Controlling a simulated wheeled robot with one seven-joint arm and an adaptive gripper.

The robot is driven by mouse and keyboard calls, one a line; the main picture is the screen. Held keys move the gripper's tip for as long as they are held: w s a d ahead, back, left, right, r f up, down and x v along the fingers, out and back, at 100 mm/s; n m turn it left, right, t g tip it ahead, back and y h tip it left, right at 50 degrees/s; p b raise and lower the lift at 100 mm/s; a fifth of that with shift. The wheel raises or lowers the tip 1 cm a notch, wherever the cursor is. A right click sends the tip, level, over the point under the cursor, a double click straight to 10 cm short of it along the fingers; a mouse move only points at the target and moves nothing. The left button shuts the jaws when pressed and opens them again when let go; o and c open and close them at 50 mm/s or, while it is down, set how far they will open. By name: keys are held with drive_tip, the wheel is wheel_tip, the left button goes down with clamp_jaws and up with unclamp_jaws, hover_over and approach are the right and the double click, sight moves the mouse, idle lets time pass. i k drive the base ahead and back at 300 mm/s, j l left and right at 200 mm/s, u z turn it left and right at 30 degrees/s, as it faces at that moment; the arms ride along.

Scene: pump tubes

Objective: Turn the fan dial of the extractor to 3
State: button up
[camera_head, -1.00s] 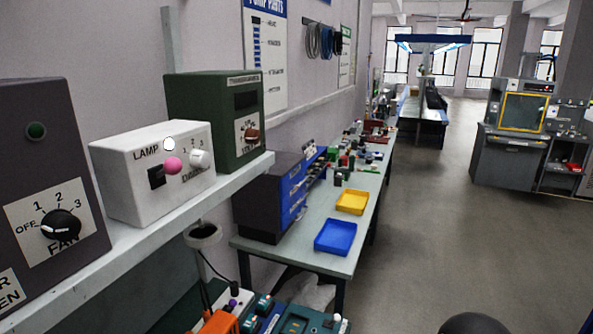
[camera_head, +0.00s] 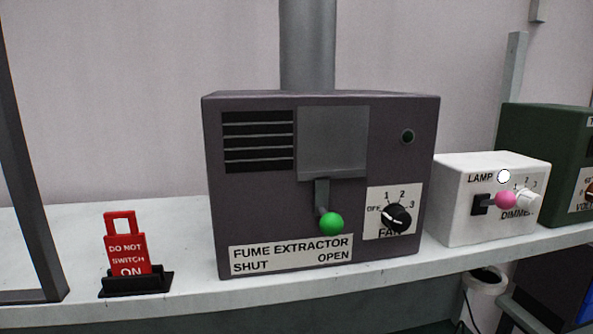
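The fume extractor (camera_head: 260,200) is a dark grey box standing on a pale shelf. Its fan dial (camera_head: 397,217) is a black round knob on a white plate at the lower right of the front, marked OFF, 1, 2 and 3. The dial's pale mark seems to point left, towards OFF; it is small at this distance. A lever with a green ball (camera_head: 331,223) hangs below the grey shutter, just left of the dial plate. A small round dark green lamp (camera_head: 407,137) sits above the dial. My gripper is not in view.
A white lamp box (camera_head: 465,215) with a pink-tipped switch and dimmer stands close to the extractor's right, with a green box (camera_head: 545,150) beyond. A red "DO NOT SWITCH ON" tag (camera_head: 127,245) stands left in a black holder. The shelf (camera_head: 190,285) is clear just before the extractor.

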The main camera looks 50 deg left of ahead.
sight(394, 216)
drive_tip(key=u, duration=2)
